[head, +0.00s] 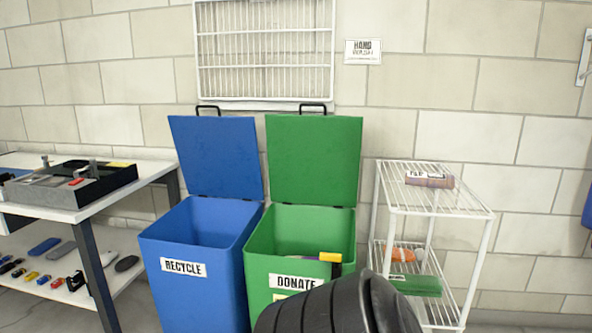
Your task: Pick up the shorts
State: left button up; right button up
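I cannot make out any shorts for certain. The open green bin (258,273), labelled DONATE, holds something pale and an item with yellow and purple parts (329,257) near its front right corner. These contents are mostly hidden by the bin's front wall, so I cannot tell what they are.
A large black ribbed object (325,308) blocks the bottom middle; I cannot tell what it is. An open blue RECYCLE bin (191,300) stands left of the green one. A cluttered table (95,205) is at left, a white wire rack (462,207) at right.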

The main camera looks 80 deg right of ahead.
aim_at(442, 180)
jog(key=k, duration=1.4)
jog(key=z, duration=0.25)
